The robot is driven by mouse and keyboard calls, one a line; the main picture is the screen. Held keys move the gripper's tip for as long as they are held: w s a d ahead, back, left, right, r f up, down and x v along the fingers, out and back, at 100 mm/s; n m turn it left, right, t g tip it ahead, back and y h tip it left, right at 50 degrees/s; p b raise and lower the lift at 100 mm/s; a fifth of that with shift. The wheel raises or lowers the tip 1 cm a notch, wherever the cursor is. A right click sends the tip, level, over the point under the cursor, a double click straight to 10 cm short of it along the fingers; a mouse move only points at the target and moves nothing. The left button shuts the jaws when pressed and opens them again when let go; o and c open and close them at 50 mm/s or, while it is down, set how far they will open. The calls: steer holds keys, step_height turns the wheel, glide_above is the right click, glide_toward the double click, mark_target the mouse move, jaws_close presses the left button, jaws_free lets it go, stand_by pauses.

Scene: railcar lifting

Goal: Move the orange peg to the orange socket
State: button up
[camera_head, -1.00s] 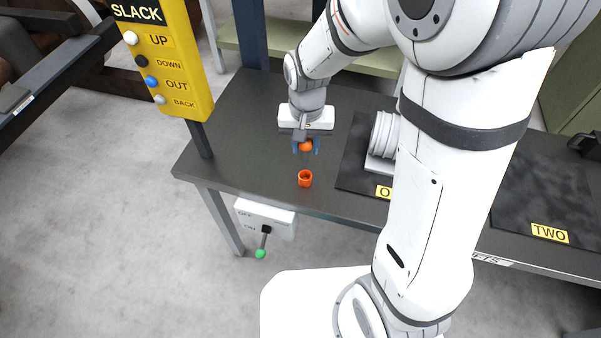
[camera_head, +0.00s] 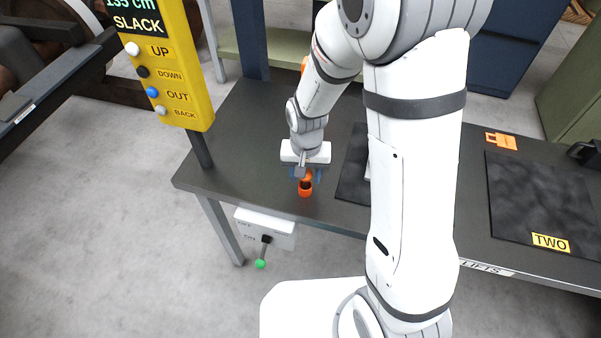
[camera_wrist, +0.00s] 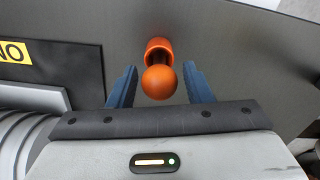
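The orange peg shows as a round orange knob (camera_wrist: 159,82) between my fingers in the wrist view; the head view shows it (camera_head: 306,175) too. The orange socket (camera_wrist: 158,45) is a short ring with a dark opening, fixed on the dark table; in the head view it (camera_head: 305,191) sits just below the knob. The knob overlaps the socket's opening, and how deep the peg sits is hidden. My gripper (camera_wrist: 160,72) has its blue fingers on either side of the knob, with a visible gap at each side. It also shows in the head view (camera_head: 306,174).
A dark mat (camera_head: 352,185) lies right of the socket, and another marked TWO (camera_head: 540,205) farther right. A yellow SLACK control panel (camera_head: 172,70) stands left. A switch box with a green-tipped lever (camera_head: 261,263) hangs below the table's front edge. The table left of the socket is clear.

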steer(key=shift+o, duration=0.5)
steer(key=shift+r, duration=0.1)
steer(key=shift+r, duration=0.3)
step_height(320, 180, up, 11)
steer(key=s+d+r+n+t, duration=0.1)
steer(key=s+d+r+t, duration=0.1)
steer(key=s+d+r, duration=0.6)
steer(key=s+d, duration=0.3)
steer(key=s, duration=0.1)
steer(key=shift+s+r+t, duration=0.25)
steer(key=shift+r+t, duration=0.15)
